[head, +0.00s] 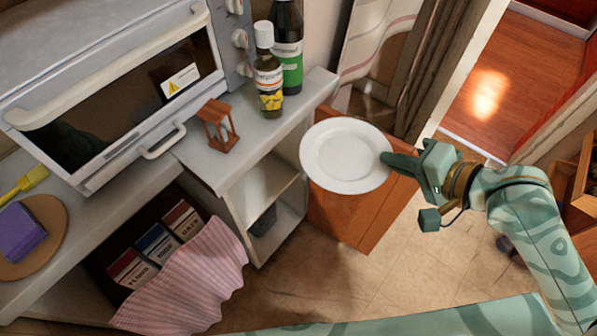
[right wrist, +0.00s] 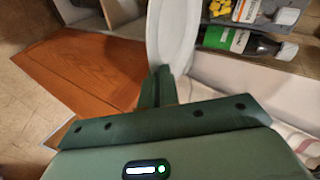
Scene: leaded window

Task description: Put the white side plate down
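The white side plate (head: 345,156) is held in the air in the head view, to the right of the grey counter and above an orange-brown wooden panel. My right gripper (head: 388,162) is shut on the plate's right rim. In the right wrist view the plate (right wrist: 172,38) stands between the green fingers (right wrist: 157,85), partly cut off by the top edge. My left gripper is not in view.
The grey counter (head: 255,135) holds an hourglass (head: 218,125), a yellow-labelled bottle (head: 267,75), a green-labelled bottle (head: 288,50) and an oven (head: 120,85). Free counter is narrow. The wooden panel (head: 355,210) stands below the plate. A pink cloth (head: 190,280) hangs lower left.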

